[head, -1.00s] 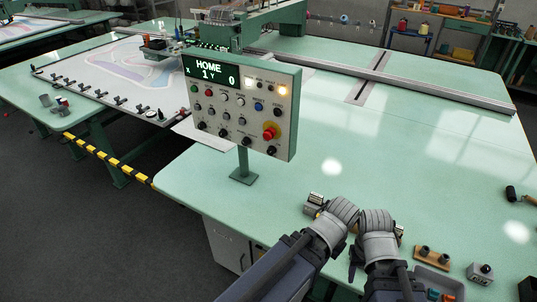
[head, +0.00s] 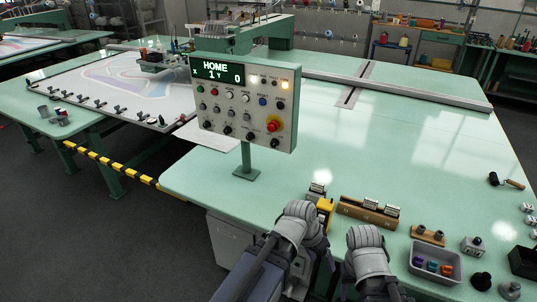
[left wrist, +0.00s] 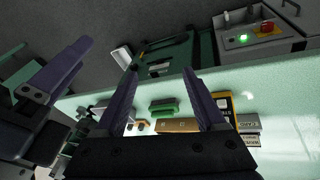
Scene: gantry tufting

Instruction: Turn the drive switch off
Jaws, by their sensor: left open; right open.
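The green control panel (head: 246,103) stands on a post at the table's near edge. Its display reads HOME, with rows of knobs and buttons and a red emergency knob on yellow. I cannot tell a drive switch among them. In the left wrist view, a grey box (left wrist: 225,58) carries a lit green lamp and a red switch (left wrist: 267,28) on a yellow plate. My left gripper (head: 303,212) is low at the table's front edge; its open, empty fingers (left wrist: 160,72) show in the left wrist view, apart from the box. My right gripper (head: 365,238) is beside it, open, fingertips hidden in the head view.
A wooden rack (head: 368,211) and a yellow device (head: 325,213) sit just beyond my grippers. A grey tray (head: 435,263) with coloured pieces is to the right. A grey cabinet (head: 232,245) is under the table's front edge. The middle of the green tabletop (head: 390,140) is clear.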

